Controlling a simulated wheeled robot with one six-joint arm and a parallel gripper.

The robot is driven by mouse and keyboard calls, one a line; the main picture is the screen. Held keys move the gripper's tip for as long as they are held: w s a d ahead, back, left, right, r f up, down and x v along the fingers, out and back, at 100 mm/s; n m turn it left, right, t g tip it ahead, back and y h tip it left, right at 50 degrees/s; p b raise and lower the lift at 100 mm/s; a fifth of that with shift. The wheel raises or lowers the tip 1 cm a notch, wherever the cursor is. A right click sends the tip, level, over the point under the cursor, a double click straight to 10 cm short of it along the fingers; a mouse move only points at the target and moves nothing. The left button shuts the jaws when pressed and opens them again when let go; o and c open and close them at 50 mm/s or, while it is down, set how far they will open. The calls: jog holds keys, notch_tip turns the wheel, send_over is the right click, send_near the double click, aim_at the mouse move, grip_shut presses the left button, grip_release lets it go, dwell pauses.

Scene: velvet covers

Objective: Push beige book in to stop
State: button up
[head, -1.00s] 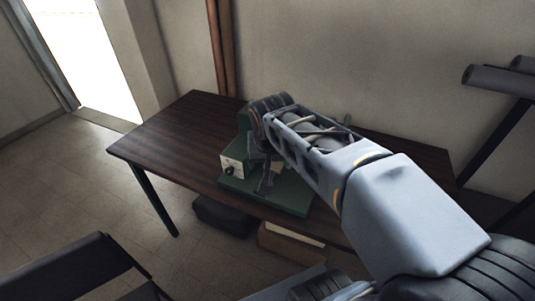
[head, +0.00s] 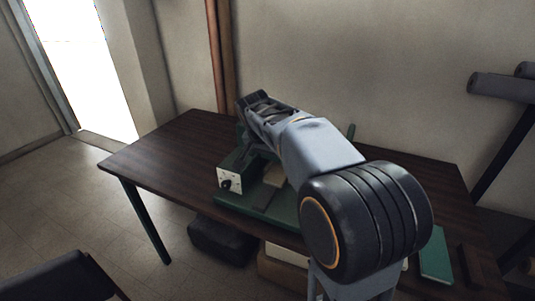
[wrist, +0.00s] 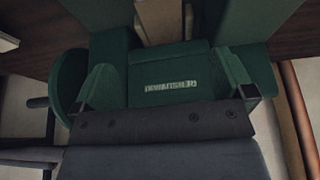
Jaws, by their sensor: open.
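A beige block that looks like the book (head: 275,176) lies on the green machine's base (head: 262,207), partly hidden by my arm. A beige piece, probably the same book (wrist: 160,20), shows at the top of the wrist view between two upright parts. The machine's green body (wrist: 170,72) with upside-down lettering fills the middle of that view.
The control box (head: 231,180) has a pale face and black knob. The dark wooden table (head: 160,152) is bare at left. A green flat item (head: 436,255) lies at right. A black box (head: 222,241) and a cardboard box (head: 282,265) sit below; a chair (head: 65,282) stands lower left.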

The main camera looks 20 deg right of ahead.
aim_at(275, 177)
jog(key=x, duration=1.3)
jog(key=shift+f, duration=0.2)
jog(key=shift+c, duration=0.3)
jog(key=c, duration=0.9)
jog(key=o, duration=1)
jog(key=shift+c, duration=0.2)
jog(key=v, duration=1.4)
jog(key=shift+w+d, duration=0.1)
